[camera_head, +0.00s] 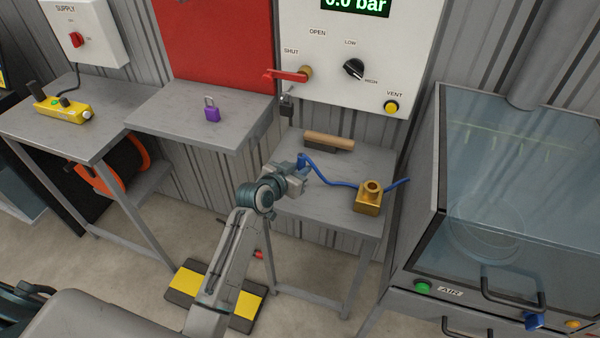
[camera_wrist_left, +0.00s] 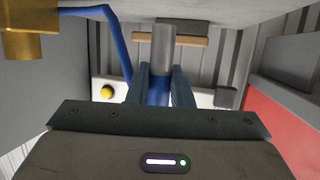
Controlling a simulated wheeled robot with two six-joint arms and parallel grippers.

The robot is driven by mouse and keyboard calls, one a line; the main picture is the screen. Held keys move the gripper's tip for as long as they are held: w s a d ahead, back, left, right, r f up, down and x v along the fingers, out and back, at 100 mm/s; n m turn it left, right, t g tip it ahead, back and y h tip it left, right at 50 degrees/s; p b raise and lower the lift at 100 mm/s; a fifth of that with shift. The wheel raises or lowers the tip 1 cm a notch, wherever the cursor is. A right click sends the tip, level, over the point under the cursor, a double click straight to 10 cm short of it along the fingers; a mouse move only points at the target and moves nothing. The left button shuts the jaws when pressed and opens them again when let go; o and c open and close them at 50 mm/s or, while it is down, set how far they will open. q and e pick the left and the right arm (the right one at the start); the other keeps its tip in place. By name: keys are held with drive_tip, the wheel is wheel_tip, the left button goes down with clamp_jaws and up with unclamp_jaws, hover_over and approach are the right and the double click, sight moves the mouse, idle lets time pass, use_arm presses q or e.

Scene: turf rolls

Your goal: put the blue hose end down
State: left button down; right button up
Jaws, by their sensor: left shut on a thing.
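My left gripper (camera_head: 301,171) is shut on the blue hose end (camera_wrist_left: 158,92) at the left front of the small grey table (camera_head: 335,212). In the left wrist view the fingers (camera_wrist_left: 158,86) close on its blue part, and a grey metal tip (camera_wrist_left: 164,45) sticks out beyond them. The blue hose (camera_head: 335,177) runs right from the gripper to a brass block (camera_head: 369,197) on the table. I cannot tell whether the hose end touches the tabletop. My right gripper is not in view.
A wooden-handled brush-like thing (camera_head: 329,141) lies at the table's back. A panel (camera_head: 350,50) with a red lever (camera_head: 287,75) hangs behind. A glass-fronted cabinet (camera_head: 510,190) stands right. A purple padlock (camera_head: 211,109) sits on the left shelf. The tabletop's middle front is clear.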

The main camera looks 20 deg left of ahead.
use_arm(q)
drive_tip(key=shift+w+a, duration=0.1)
drive_tip(key=shift+w, duration=0.35)
wheel_tip(320, 180, down, 3)
drive_tip(key=shift+r+p, duration=0.1)
drive_tip(key=shift+p, duration=0.5)
drive_tip(key=shift+f, duration=0.35)
drive_tip(key=shift+f, duration=0.2)
drive_tip(key=c, duration=1.3)
unclamp_jaws()
drive_tip(key=shift+r, duration=0.1)
